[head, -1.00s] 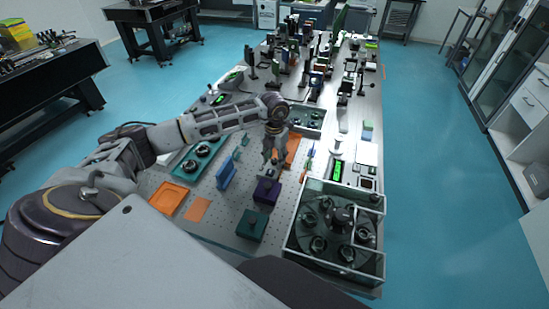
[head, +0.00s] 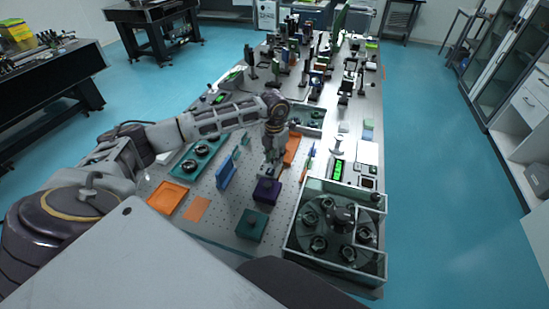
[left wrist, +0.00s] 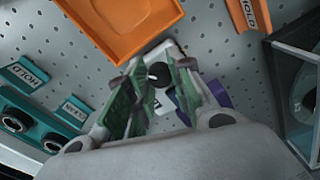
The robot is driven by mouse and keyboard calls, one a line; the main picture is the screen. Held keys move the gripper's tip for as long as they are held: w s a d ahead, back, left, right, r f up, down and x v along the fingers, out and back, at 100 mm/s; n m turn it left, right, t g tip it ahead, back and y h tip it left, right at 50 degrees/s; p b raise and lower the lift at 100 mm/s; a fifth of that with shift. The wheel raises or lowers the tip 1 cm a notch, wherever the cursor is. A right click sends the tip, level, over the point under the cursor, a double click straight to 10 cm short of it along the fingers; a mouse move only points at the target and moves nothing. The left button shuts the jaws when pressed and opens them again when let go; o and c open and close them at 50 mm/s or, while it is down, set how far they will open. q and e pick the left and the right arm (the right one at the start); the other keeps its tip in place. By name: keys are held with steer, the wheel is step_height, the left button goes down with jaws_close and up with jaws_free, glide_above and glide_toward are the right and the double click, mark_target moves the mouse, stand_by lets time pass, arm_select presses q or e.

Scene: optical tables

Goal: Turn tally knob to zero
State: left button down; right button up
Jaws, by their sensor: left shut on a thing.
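In the left wrist view a small round black knob (left wrist: 158,75) stands on a pale small base (left wrist: 172,50). My left gripper (left wrist: 153,92) has its green-padded fingers on either side of the knob and is shut on it. The fingers hide much of the base, and I cannot read any tally mark or zero on it. In the head view my left gripper (head: 270,160) reaches down to the table just behind a purple block (head: 267,191); the knob is too small to make out there. My right gripper is not in view.
An orange tray (left wrist: 128,22) lies close by in the left wrist view, with a teal holder (left wrist: 28,122) at left. In the head view a teal block (head: 251,225), a blue upright plate (head: 226,172) and a walled carousel box (head: 291,240) stand nearby.

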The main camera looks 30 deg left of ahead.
arm_select(q)
steer(key=c, duration=1.2)
jaws_free()
steer(key=shift+c, duration=0.2)
step_height(320, 180, up, 12)
